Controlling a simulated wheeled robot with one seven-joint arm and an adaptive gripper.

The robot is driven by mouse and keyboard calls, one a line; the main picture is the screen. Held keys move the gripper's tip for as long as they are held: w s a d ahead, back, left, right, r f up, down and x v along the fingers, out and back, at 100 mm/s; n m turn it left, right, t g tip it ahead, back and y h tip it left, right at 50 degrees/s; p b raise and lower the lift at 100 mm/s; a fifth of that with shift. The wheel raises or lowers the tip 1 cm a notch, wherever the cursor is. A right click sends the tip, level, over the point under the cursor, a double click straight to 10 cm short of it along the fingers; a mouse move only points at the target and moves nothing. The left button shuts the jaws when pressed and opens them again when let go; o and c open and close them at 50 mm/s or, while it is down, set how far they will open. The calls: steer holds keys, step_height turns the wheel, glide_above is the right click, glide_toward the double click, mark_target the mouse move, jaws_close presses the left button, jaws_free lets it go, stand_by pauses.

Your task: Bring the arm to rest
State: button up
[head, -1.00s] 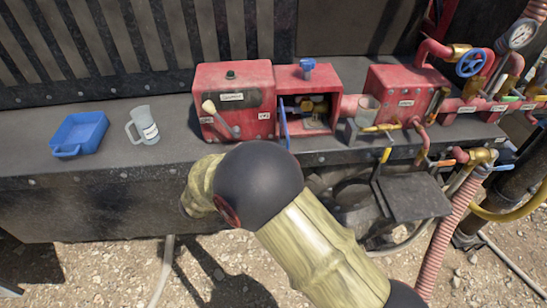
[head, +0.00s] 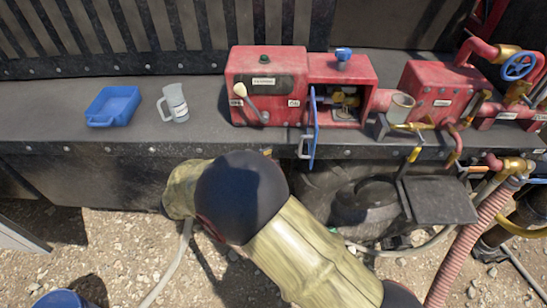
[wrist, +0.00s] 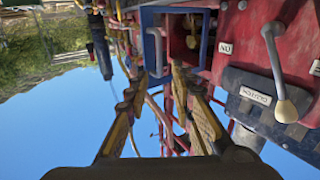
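My arm (head: 240,195) reaches in from the lower right in the head view, bent at a dark round joint below the bench's front edge. My gripper does not show in that view. In the wrist view my gripper (wrist: 157,84) has two yellow-and-black fingers spread apart, with nothing visible between them. Beyond the fingertips is the blue door (wrist: 156,50) with a pale handle. In the head view the blue door (head: 314,128) stands open at the front of the red box (head: 337,70). Whether the fingers touch the door is unclear, but they are not closed on it.
A blue tray (head: 112,104) and a clear jug (head: 175,102) stand on the dark bench (head: 60,130). A red box with a pale lever (head: 251,101) stands beside the open box. Red pipes and a blue valve wheel (head: 518,66) are at right. A blue bucket (head: 62,299) is at lower left.

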stand_by(0.5)
steer(key=w+a+f+n+t+y, duration=0.35)
steer(key=w+a+f+y, duration=0.35)
steer(key=a+f+y, duration=0.25)
steer(key=s+a+n+g+y+b, duration=0.1)
steer(key=s+a+n+g+y, duration=0.1)
steer(key=s+a+n+y, duration=0.25)
steer(key=s+a+n+g+y, duration=0.1)
steer(key=a+n+g+y, duration=0.2)
steer(key=a+y, duration=0.35)
steer(key=s+d+r+n+g+h+b, duration=0.1)
steer(key=s+d+r+n+g+b, duration=0.15)
steer(key=s+d, duration=0.55)
steer(key=s+d+r+n+g+b, duration=0.1)
steer(key=s+d+r+g, duration=0.15)
steer(key=s+d, duration=0.5)
steer(key=s+d+r+m+h+b, duration=0.1)
steer(key=s+d+r, duration=0.1)
steer(key=d, duration=0.6)
steer(key=s+d+r+m+t+h+b, duration=0.1)
steer(key=s+d, duration=0.3)
steer(key=d, duration=0.5)
steer(key=s+d+r+m+t+h+b, duration=0.1)
steer(key=s+d+r+h+b, duration=0.1)
steer(key=d, duration=0.7)
steer(key=shift+s+d+r, duration=0.25)
steer(key=shift+s+r, duration=0.15)
steer(key=shift+r, duration=0.05)
